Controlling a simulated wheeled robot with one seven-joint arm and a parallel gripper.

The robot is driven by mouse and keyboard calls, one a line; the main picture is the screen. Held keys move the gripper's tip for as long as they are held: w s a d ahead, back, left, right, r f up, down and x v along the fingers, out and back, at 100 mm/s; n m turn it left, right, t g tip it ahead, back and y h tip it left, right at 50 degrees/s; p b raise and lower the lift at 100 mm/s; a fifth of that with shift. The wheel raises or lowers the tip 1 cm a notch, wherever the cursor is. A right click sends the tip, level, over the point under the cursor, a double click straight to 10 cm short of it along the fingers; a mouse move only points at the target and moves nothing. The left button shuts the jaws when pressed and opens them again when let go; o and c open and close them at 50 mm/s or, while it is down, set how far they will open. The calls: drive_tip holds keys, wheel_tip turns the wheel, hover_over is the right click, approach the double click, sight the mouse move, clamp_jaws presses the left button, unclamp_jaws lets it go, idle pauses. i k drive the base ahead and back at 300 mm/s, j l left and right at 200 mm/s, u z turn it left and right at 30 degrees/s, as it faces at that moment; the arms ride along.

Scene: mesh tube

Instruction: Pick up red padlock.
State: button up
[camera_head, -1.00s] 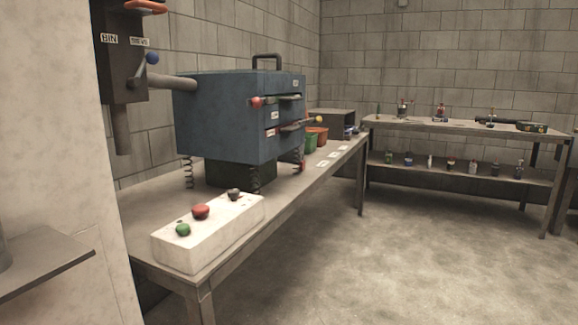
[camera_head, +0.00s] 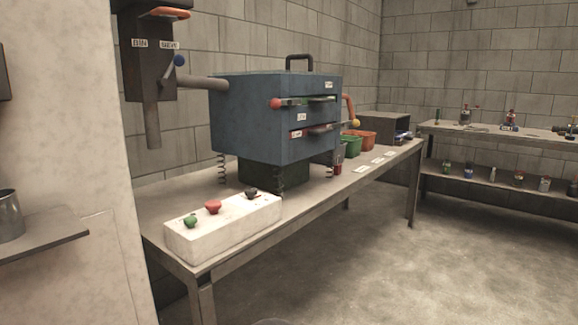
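I cannot make out a red padlock for sure in the head view. A small red item (camera_head: 339,161) stands on the long bench (camera_head: 305,208), beside the right end of the blue machine (camera_head: 262,125); it is too small to identify. My gripper is not in view.
A white block (camera_head: 225,229) with green, red and black knobs sits at the bench's near end. Green (camera_head: 351,146) and orange (camera_head: 367,140) bins stand farther along. A second table (camera_head: 480,135) with a lower shelf holds several small items. The floor (camera_head: 380,270) is clear.

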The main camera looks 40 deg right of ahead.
sight(337, 171)
drive_tip(key=l+u, duration=0.2)
drive_tip(key=l, duration=0.4)
drive_tip(key=i+l+u, duration=0.2)
drive_tip(key=l, duration=0.4)
drive_tip(key=k+l+u, duration=0.25)
drive_tip(key=l, duration=0.35)
drive_tip(key=l+u, duration=0.2)
drive_tip(key=l, duration=0.45)
drive_tip(key=k+l+u, duration=0.2)
drive_tip(key=l, duration=0.35)
drive_tip(key=i+l, duration=0.05)
drive_tip(key=i, duration=0.05)
